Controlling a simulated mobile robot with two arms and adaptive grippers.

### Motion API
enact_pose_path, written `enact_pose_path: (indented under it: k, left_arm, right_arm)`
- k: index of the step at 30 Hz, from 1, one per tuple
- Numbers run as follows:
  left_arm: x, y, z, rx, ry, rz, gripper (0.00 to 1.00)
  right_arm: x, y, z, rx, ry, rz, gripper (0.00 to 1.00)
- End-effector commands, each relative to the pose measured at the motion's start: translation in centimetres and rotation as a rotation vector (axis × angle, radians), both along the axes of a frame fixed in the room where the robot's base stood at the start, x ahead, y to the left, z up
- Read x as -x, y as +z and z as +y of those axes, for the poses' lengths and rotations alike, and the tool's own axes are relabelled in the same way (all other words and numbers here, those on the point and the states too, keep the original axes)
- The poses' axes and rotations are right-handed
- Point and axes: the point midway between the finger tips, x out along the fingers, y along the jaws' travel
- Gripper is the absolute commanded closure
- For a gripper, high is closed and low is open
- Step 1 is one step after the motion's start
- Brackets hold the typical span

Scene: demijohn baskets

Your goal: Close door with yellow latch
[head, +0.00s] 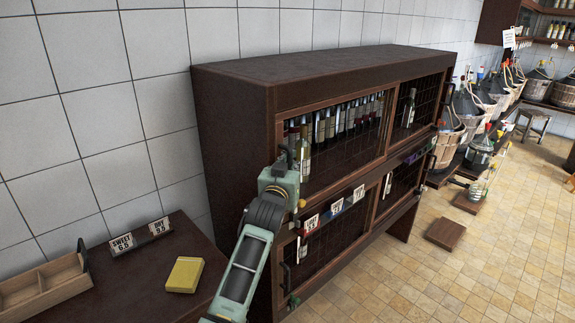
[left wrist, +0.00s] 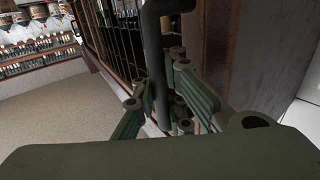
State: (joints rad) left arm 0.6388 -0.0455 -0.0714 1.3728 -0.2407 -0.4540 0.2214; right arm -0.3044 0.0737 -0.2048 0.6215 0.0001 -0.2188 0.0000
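The dark wooden cabinet (head: 235,135) has several glazed, barred doors. A small yellow piece (head: 302,203), seemingly the yellow latch, shows at the lower left of the upper left door (head: 345,150), right beside my left gripper (head: 291,178). That door looks about flush with the front; I cannot tell if it is fully shut. In the left wrist view a dark bar handle (left wrist: 155,62) passes between the spread fingers of my left gripper (left wrist: 162,105). Firm contact is not clear. The gripper hides the door's left edge in the head view. My right gripper does not show.
A low brown table (head: 145,270) at the left holds a wooden tray (head: 45,283), price signs and a yellow box (head: 185,274). Price tags hang along the cabinet's middle rail. Basketed demijohns stand at the right back. The tiled floor (head: 470,270) before the cabinet is largely clear.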

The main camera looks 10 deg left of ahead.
Motion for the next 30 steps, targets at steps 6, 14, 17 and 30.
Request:
enact_pose_path:
  k: [6,14,17,30]
  left_arm:
    - [0.1,-0.4,-0.6,0.008,-0.009,0.007,0.84]
    - [0.0,-0.2,-0.4,0.005,-0.005,0.004,0.81]
    - [0.0,-0.2,-0.3,0.004,-0.004,0.003,0.81]
    - [2.2,-0.2,-0.2,0.003,-0.002,0.001,0.81]
  right_arm:
    - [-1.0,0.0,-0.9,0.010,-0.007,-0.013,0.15]
    - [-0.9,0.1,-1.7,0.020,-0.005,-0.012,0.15]
    - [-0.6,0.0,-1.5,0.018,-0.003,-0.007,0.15]
    - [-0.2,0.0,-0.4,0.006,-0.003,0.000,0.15]
